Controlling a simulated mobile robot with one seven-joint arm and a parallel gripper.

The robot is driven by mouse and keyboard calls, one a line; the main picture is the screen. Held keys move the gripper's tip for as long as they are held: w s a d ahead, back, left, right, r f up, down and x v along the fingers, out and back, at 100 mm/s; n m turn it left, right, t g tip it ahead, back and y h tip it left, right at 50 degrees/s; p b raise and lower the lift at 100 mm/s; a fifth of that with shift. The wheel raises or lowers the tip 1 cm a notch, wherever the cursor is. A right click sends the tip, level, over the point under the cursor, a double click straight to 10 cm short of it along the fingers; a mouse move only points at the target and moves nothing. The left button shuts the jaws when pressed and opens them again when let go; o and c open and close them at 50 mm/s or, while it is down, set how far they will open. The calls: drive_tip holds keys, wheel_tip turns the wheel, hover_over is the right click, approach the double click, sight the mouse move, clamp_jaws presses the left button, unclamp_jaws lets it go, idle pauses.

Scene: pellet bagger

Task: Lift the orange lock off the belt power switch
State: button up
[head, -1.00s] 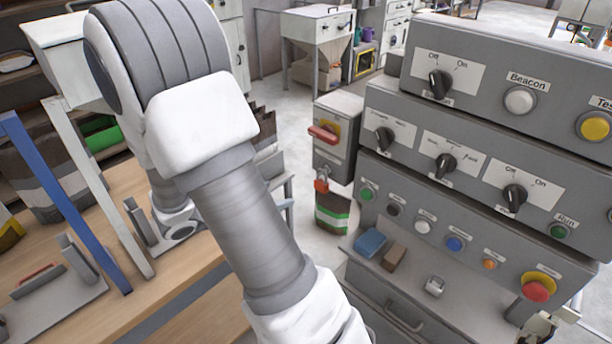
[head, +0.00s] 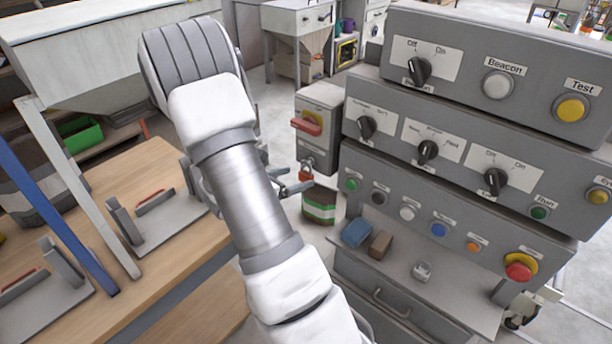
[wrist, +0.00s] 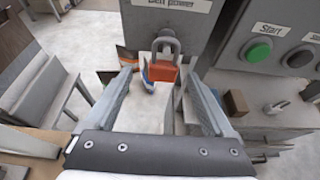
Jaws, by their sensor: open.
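The belt power switch (head: 318,125) is a grey box with a red handle on a yellow plate, on the left side of the control console. The orange lock (wrist: 162,72) hangs by its grey shackle under the "Belt power" label in the wrist view. It also shows small below the box in the head view (head: 306,172). My gripper (wrist: 157,80) is open, with one finger on each side of the lock in the wrist picture. I cannot tell whether the fingertips reach its depth. In the head view my gripper is partly hidden behind my arm.
The console (head: 440,150) with knobs and buttons stands right of the switch. A wooden bench (head: 165,225) is at left.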

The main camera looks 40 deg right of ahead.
sight(303, 175)
drive_tip(key=x, duration=0.4)
drive_tip(key=shift+s+f, duration=0.1)
drive_tip(key=shift+s, duration=0.1)
clamp_jaws()
drive_tip(key=shift+r, duration=0.25)
drive_tip(key=shift+a+r, duration=0.1)
drive_tip(key=shift+a, duration=0.1)
drive_tip(key=s+a, duration=0.2)
drive_tip(key=a, duration=1.6)
drive_tip(key=w+a+r+n+t+y, duration=0.4)
drive_tip(key=w+a+r+n+t, duration=0.1)
drive_tip(key=a, duration=0.3)
drive_tip(key=w+a+r+n+t+y, duration=0.5)
drive_tip(key=w+a+n+t, duration=0.1)
drive_tip(key=a+n, duration=0.2)
drive_tip(key=shift+w+r+n+t+b, duration=0.2)
drive_tip(key=shift+w+n+t+b, duration=0.1)
drive_tip(key=shift+b, duration=0.1)
